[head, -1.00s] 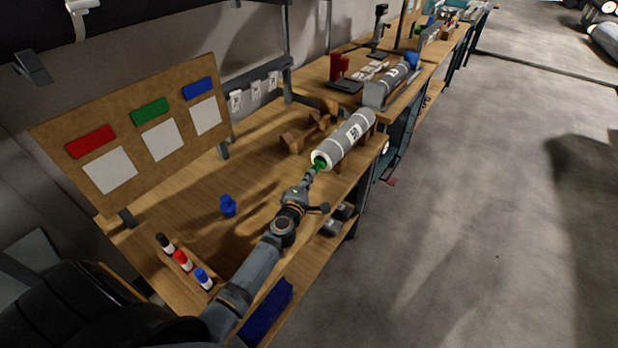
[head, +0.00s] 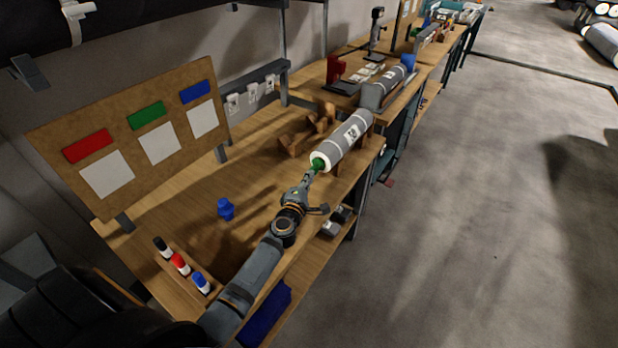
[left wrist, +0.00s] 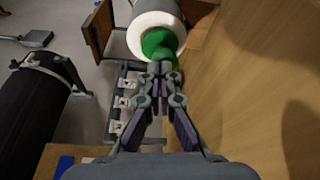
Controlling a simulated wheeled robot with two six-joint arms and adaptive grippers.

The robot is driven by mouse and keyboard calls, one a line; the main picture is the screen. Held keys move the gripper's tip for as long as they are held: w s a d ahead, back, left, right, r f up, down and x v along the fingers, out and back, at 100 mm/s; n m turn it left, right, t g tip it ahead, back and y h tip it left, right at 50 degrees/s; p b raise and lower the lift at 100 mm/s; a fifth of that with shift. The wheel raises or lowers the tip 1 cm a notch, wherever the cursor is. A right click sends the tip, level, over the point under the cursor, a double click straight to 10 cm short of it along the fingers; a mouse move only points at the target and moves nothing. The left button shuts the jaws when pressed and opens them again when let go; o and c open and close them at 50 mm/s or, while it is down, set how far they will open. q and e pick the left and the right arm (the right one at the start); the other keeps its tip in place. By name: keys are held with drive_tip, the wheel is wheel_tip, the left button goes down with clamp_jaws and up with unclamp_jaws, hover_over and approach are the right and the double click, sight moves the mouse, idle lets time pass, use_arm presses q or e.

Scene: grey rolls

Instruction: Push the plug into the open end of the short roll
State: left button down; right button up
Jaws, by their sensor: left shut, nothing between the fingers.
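The short grey roll (head: 347,141) lies on a wooden cradle on the bench, its white-rimmed open end facing my left arm. The green plug (head: 318,164) sits at that end; in the left wrist view the plug (left wrist: 160,45) appears within the white ring of the roll (left wrist: 150,22). I cannot tell how deep it is. My left gripper (head: 309,175) is shut and empty, its fingertips at the plug, and in the left wrist view the gripper (left wrist: 160,68) covers part of it. My right gripper is not in view.
A blue plug (head: 226,208) stands on the bench left of my arm. Markers in a wooden holder (head: 181,266) are near the front. An empty wooden cradle (head: 307,130) is behind the roll. A board with coloured labels (head: 132,135) stands at the left.

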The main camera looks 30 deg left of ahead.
use_arm(q)
drive_tip(key=shift+s+a, duration=0.2)
drive_tip(key=shift+s, duration=1.2)
drive_tip(key=shift+s+d, duration=0.1)
drive_tip(key=shift+s, duration=0.3)
drive_tip(key=s, duration=0.3)
drive_tip(key=s+d, duration=0.1)
drive_tip(key=s, duration=0.7)
drive_tip(key=shift+d+r, duration=0.35)
